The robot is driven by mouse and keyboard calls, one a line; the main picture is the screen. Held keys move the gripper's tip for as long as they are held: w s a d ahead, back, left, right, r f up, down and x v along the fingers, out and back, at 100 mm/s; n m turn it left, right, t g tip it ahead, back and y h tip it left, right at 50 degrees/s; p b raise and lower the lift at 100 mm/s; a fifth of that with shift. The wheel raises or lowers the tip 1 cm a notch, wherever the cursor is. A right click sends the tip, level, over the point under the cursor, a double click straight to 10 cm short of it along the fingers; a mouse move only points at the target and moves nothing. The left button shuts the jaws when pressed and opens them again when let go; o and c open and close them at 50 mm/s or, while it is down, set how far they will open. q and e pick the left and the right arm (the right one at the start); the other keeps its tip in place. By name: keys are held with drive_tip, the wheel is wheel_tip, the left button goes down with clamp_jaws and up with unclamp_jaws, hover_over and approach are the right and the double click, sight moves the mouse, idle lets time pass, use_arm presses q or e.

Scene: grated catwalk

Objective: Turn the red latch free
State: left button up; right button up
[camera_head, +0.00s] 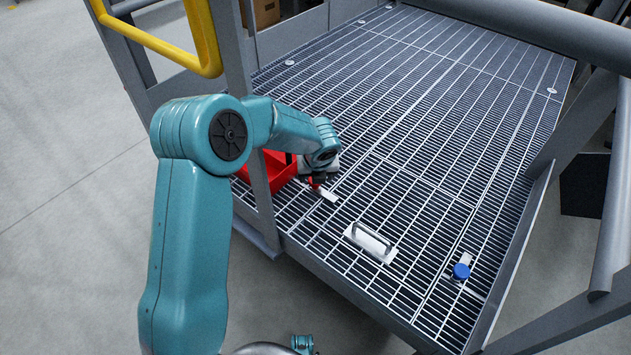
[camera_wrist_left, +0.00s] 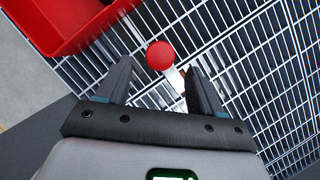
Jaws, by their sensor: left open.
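The red latch (camera_head: 316,185) has a round red knob on a pale plate lying on the grating. In the left wrist view the knob (camera_wrist_left: 160,55) shows just beyond the fingertips, between the lines of the two fingers. Part of the plate is hidden behind the right-hand finger. My left gripper (camera_wrist_left: 157,72) is open, points down at the latch and holds nothing. In the head view the left gripper (camera_head: 317,177) is right over the latch and partly hides it. I cannot tell whether a finger touches the knob. My right gripper is not in view.
A red bin (camera_head: 276,172) stands close to the left of the latch, behind a grey post (camera_head: 260,185). A plate with a grab handle (camera_head: 370,242) and a blue latch (camera_head: 461,271) lie to the right on the grating. A yellow rail (camera_head: 205,45) is at upper left.

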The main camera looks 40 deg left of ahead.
sight(323, 189)
use_arm(q)
drive_tip(key=shift+b+x, duration=0.35)
drive_tip(key=shift+x, duration=1.55)
clamp_jaws()
